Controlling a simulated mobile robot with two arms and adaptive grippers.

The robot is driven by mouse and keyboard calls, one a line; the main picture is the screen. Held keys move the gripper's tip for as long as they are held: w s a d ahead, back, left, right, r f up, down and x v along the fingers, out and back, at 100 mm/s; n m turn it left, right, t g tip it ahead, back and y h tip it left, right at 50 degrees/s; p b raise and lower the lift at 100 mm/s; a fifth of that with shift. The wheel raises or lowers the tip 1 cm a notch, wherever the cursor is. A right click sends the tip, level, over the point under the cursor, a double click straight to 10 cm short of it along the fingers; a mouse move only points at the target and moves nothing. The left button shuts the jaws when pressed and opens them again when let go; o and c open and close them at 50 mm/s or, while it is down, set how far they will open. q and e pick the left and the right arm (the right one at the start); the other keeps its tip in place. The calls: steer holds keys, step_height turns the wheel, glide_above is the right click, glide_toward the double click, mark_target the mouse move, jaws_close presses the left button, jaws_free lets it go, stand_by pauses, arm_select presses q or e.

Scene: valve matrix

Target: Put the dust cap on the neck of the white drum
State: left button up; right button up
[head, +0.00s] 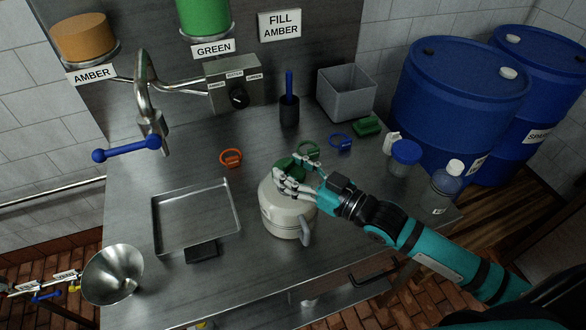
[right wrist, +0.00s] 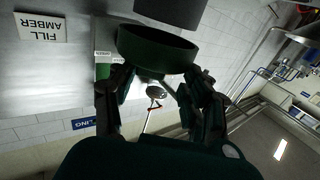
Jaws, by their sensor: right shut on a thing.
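The white drum (head: 277,220), squat with a grey side handle, stands on the steel bench near its middle. My right gripper (head: 291,183) is over the drum's top and shut on a dark green dust cap (head: 289,166). In the right wrist view the cap (right wrist: 155,50) sits between the fingers of my right gripper (right wrist: 152,85). The drum's neck is hidden behind the gripper and cap, so I cannot tell whether the cap touches it. My left gripper is not in view.
An orange ring (head: 231,157), a green ring (head: 309,150) and a blue ring (head: 340,141) lie behind the drum. A shallow tray (head: 156,222) is at left. A blue-lidded jar (head: 403,158) and a bottle (head: 440,190) stand at right, near blue barrels (head: 450,95).

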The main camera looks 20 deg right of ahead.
steer(key=shift+f+b, duration=0.7)
steer(key=shift+f, duration=0.8)
stand_by(0.7)
steer(key=o, duration=0.9)
steer(key=v, duration=1.2)
